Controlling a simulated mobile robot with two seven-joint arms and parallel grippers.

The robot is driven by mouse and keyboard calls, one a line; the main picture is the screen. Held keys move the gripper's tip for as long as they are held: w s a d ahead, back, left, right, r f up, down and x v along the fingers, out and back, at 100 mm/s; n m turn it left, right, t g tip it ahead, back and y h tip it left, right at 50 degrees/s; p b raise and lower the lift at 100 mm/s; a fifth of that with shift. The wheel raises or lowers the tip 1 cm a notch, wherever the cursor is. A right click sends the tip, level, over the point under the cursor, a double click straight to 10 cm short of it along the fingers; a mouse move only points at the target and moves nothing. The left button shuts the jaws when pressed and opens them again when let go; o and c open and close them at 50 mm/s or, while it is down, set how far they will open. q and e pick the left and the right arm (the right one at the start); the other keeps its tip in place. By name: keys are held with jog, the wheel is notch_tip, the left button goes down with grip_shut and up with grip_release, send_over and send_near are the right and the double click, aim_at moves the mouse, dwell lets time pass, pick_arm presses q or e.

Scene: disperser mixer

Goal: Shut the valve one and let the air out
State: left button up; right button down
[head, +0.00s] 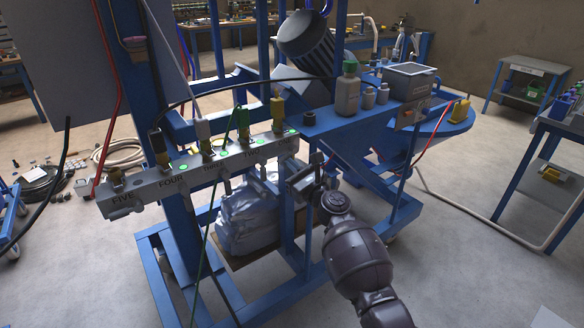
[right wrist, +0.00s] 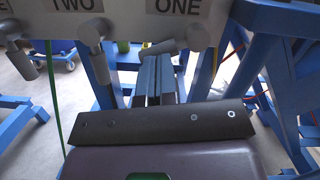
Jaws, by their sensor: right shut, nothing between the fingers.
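The grey valve manifold (head: 150,190) runs along the front of the blue frame, with the labels FIVE, FOUR, THREE and TWO partly readable. In the right wrist view, the label ONE (right wrist: 174,7) sits above valve one's grey lever (right wrist: 160,48), which points to the left. Valve two's lever (right wrist: 94,30) hangs beside it under the label TWO. My right gripper (head: 303,178) is below the manifold's right end. Its fingers (right wrist: 158,62) are shut and empty, just below valve one's lever; I cannot tell whether they touch it. My left gripper is not in view.
Cables and hoses rise from the manifold's top, and a green hose (head: 208,210) hangs in front. A wrapped grey sack (head: 248,218) sits on the frame's lower shelf. Bottles (head: 347,92) stand on the blue deck behind. The floor at the right is mostly clear.

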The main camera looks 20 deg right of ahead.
pick_arm(q)
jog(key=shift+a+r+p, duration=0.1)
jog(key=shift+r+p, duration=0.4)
jog(key=shift+p, duration=0.05)
pick_arm(e)
jog(key=shift+a+r+m+h, duration=0.15)
jog(key=shift+r+m+h, duration=0.2)
jog(key=shift+m, duration=0.75)
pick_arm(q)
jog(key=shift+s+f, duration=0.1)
pick_arm(e)
jog(key=shift+f, duration=0.1)
